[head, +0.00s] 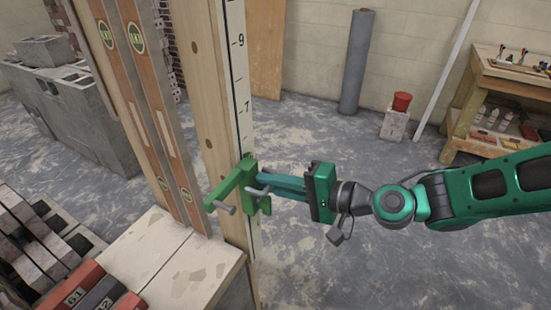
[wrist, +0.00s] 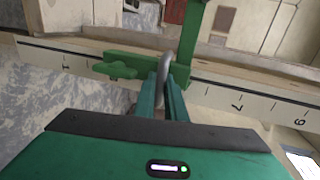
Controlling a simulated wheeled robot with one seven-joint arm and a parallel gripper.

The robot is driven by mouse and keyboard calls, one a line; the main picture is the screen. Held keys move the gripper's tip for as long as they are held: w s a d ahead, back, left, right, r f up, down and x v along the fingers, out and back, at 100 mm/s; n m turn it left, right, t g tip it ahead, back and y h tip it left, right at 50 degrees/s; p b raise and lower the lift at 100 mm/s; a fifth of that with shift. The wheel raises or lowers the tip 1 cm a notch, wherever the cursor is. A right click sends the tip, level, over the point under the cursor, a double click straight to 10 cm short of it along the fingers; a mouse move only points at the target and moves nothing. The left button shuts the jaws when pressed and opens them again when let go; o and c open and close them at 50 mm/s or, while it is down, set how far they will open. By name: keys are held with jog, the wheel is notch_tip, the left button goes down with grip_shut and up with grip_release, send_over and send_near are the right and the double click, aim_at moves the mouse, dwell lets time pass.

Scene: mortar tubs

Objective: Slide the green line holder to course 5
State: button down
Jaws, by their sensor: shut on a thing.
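The green line holder (head: 232,187) sits on the upright timber post (head: 203,90), below the 7 mark on the white scale strip (head: 242,80). Its arm reaches left across the post. In the wrist view the holder (wrist: 130,62) lies across the strip (wrist: 220,95), between the readable 1 and 7. The holder hides the numbers there, so I cannot read its exact course. My gripper (head: 262,190) comes from the right, its teal fingers shut on the holder's grey metal handle. The handle stands between the fingertips (wrist: 166,82) in the wrist view.
Two spirit levels (head: 165,120) lean left of the post. A pale block ledge (head: 185,268) is beside the post's lower part. Bricks and grey blocks (head: 70,115) fill the left. A workbench (head: 505,90) stands at far right. The floor right of the post is open.

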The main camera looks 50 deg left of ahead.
jog(key=shift+s+d+f, duration=0.1)
jog(key=shift+s+f, duration=0.05)
jog(key=shift+f, duration=1.3)
jog(key=c, duration=2.1)
grip_release()
jog(key=shift+r, duration=0.1)
jog(key=v, duration=1)
jog(key=shift+w+d, duration=0.25)
jog(key=shift+d, duration=0.1)
jog(key=shift+r, duration=0.1)
